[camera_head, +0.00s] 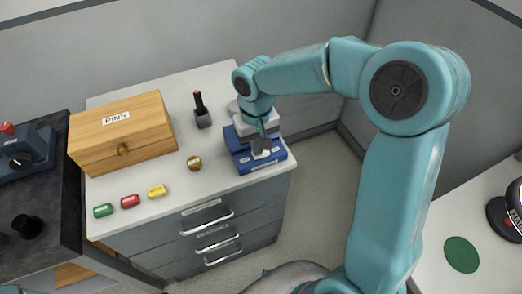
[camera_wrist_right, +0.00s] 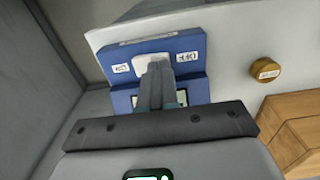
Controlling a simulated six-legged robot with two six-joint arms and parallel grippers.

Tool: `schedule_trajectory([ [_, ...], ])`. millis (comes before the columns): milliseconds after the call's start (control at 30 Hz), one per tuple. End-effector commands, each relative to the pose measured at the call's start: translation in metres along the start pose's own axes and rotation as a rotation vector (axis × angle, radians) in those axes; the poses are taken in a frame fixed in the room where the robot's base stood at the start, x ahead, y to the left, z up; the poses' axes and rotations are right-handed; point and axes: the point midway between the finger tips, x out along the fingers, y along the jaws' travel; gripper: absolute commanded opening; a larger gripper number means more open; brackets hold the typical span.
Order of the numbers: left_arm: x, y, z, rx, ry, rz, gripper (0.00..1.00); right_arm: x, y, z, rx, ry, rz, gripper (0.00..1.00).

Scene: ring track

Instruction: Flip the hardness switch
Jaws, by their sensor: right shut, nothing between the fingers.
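The blue hardness device (camera_head: 245,160) stands at the right end of the white cabinet top. In the right wrist view the device (camera_wrist_right: 120,102) has a pale switch (camera_wrist_right: 140,62) between two white labels, which seem to read ON and OFF. My right gripper (camera_head: 264,143) is over the device, pointing down and shut with nothing in it. In the wrist view its fingertips (camera_wrist_right: 158,68) overlap the switch; I cannot tell whether they touch it. The fingers partly hide the switch and a small display below it. My left gripper is out of view.
Drawers (camera_head: 210,220) are below. A wall (camera_head: 170,40) runs behind. A dark bench stands left.

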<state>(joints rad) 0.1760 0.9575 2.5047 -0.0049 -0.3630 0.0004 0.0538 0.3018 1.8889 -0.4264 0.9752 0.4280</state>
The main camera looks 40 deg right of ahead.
Motion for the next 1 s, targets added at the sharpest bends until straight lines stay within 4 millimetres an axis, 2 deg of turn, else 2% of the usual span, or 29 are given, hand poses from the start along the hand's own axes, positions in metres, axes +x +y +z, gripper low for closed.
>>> schedule_trajectory([
  [567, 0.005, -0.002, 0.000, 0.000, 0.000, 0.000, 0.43, 0.007, 0.000, 0.000, 0.000, -0.002, 0.000, 0.00],
  [1000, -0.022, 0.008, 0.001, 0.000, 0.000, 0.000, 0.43, -0.029, 0.000, 0.000, 0.000, 0.000, 0.000, 0.00],
])
